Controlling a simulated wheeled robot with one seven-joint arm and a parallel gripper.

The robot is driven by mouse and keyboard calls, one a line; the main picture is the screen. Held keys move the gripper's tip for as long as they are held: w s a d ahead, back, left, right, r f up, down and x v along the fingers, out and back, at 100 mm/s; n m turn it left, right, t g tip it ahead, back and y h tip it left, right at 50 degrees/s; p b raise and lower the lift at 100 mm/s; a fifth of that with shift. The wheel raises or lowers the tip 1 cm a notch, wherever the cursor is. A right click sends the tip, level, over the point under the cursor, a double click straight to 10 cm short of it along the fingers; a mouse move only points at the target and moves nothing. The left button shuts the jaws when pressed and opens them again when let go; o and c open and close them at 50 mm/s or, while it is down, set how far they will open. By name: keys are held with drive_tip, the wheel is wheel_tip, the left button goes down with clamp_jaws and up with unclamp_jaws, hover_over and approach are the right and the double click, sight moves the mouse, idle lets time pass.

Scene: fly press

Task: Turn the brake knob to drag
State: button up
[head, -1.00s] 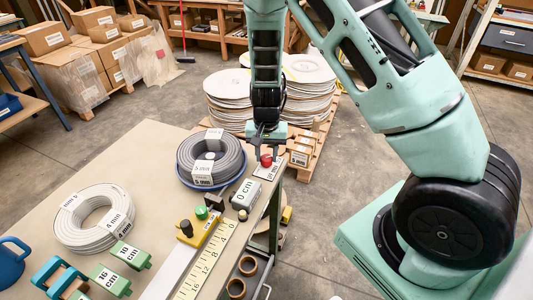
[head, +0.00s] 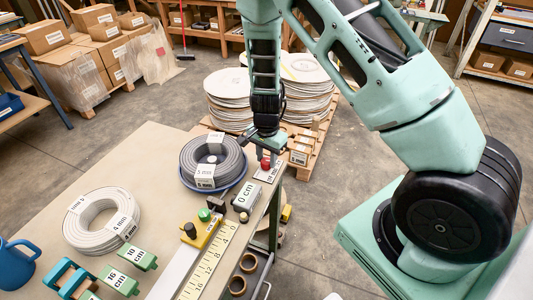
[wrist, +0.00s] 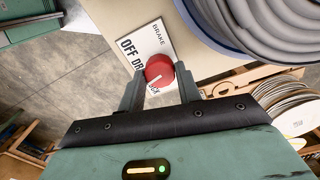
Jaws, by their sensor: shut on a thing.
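The red brake knob (wrist: 158,71) sits on a white plate (wrist: 141,45) marked BRAKE, with OFF, DRAG and LOCK partly covered. The fingers of my gripper (wrist: 158,88) are shut on the knob, one on each side. The knob's white pointer line faces lower left in the wrist view, near the word LOCK; I cannot tell its exact setting. In the head view the knob (head: 265,163) is at the table's far right corner, with my gripper (head: 266,158) over it.
A grey cable coil (head: 213,163) lies just left of the knob. Stacked discs (head: 310,90) stand behind on a pallet.

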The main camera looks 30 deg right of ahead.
sight(267, 160)
drive_tip(key=shift+r+m+p, duration=0.1)
drive_tip(key=shift+m+p, duration=0.45)
drive_tip(key=shift+m, duration=0.65)
drive_tip(key=o, duration=1)
drive_tip(key=shift+c, duration=0.2)
wheel_tip(267, 160, up, 17)
drive_tip(key=shift+r+p, duration=0.15)
drive_tip(key=shift+p, duration=0.25)
